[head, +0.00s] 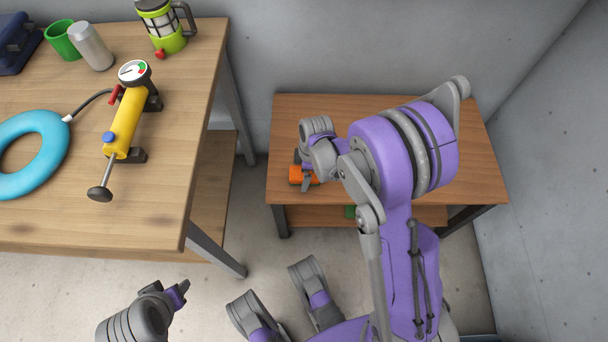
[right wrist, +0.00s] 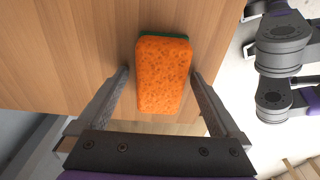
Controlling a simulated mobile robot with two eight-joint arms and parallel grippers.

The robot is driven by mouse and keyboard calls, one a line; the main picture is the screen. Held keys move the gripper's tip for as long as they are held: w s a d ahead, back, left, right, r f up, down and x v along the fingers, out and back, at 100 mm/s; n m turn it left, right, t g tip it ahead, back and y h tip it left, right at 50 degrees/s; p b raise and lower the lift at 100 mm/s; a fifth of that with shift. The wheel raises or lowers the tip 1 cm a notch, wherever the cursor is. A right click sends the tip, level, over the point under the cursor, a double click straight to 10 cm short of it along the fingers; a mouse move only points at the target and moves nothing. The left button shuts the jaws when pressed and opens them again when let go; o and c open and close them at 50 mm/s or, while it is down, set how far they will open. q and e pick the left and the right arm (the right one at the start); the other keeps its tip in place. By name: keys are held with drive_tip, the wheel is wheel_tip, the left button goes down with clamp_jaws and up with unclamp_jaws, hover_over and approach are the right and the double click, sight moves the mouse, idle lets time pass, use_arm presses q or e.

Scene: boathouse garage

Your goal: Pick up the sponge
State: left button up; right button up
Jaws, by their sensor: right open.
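The orange sponge (right wrist: 162,80) with a green layer lies on the small wooden table (head: 400,108). In the head view the sponge (head: 297,175) shows only in part beside my right gripper (head: 308,183), which hides some of it. In the right wrist view my right gripper (right wrist: 160,85) is open, with one finger on each side of the sponge's near end. I cannot tell whether the fingers touch it. My left gripper (head: 183,290) is at the bottom of the head view, away from the sponge; its jaw opening is not clear.
A workbench (head: 60,222) on the left carries a yellow pump (head: 126,122), a blue ring (head: 54,150), a green mug (head: 62,40), a grey cylinder (head: 91,46) and a green lantern (head: 168,28). Concrete walls stand behind and right. A green item (head: 351,211) is on the small table's lower shelf.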

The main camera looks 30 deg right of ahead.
drive_tip(key=shift+r, duration=0.1)
drive_tip(key=shift+c, duration=0.2)
drive_tip(key=c, duration=1.3)
wheel_tip(320, 180, up, 10)
drive_tip(key=p, duration=0.3)
drive_tip(key=shift+c, duration=0.2)
drive_tip(key=o, duration=0.8)
drive_tip(key=c, duration=0.6)
drive_tip(key=shift+d, duration=0.1)
drive_tip(key=shift+c, duration=0.2)
